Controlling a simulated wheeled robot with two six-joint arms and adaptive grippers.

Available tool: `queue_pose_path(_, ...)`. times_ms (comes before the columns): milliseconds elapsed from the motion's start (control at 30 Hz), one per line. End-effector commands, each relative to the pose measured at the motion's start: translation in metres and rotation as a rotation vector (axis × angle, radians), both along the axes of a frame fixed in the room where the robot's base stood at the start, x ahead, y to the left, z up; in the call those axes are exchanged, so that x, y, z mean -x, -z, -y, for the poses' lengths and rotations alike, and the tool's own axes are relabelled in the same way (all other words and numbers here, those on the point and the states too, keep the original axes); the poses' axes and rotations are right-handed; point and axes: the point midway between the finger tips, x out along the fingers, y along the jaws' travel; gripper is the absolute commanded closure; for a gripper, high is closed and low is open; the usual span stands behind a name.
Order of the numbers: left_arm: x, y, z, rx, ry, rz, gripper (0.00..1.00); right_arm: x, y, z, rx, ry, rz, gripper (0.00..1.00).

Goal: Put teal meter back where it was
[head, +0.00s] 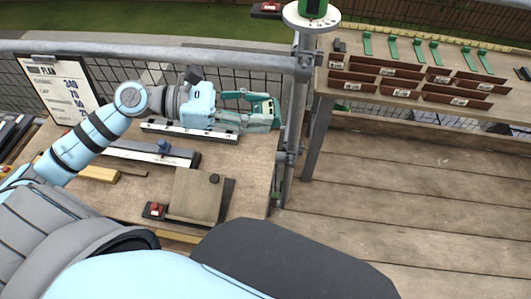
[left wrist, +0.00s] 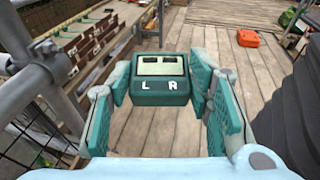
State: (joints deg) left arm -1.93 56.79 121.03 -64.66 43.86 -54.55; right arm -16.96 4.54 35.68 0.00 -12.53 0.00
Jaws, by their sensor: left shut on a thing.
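The teal meter (left wrist: 160,88) is a small box with two dark windows and the letters L and R, seen in the left wrist view between the fingers of my left gripper (left wrist: 160,100). My left gripper is shut on it. In the head view, my left gripper (head: 258,110) is above the right end of the wooden workbench (head: 255,165), beside the grey scaffold post; the meter is hard to tell from the teal fingers there. The wrist view shows deck boards beyond the meter, so it is held clear of them. My right gripper is not in view.
A grey scaffold post (head: 296,120) and rail (head: 200,53) stand close to the gripper. A long level (head: 185,132), a board (head: 198,193) and a clipboard (head: 62,92) are at the bench. The plank deck (head: 400,200) is largely clear.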

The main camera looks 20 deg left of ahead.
Motion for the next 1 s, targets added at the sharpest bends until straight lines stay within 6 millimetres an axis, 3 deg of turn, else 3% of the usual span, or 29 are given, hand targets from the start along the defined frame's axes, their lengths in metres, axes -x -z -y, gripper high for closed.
queue_pose_path(33, -0.017, 0.042, -0.005, -0.034, 0.015, -0.006, 0.89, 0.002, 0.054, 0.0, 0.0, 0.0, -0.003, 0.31)
queue_pose_path(133, -0.048, 0.073, -0.023, -0.127, 0.001, -0.065, 0.89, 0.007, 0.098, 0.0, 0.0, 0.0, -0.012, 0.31)
queue_pose_path(233, -0.073, 0.088, -0.044, -0.199, -0.07, -0.117, 0.89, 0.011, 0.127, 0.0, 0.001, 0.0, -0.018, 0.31)
queue_pose_path(433, -0.089, 0.102, -0.065, -0.246, -0.159, -0.171, 0.89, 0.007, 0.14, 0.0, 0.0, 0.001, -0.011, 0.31)
queue_pose_path(733, -0.086, 0.209, -0.066, -0.245, -0.16, -0.173, 0.89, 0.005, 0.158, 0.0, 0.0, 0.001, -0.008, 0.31)
queue_pose_path(1000, -0.086, 0.257, -0.066, -0.246, -0.16, -0.169, 0.89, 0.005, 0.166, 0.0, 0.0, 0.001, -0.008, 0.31)
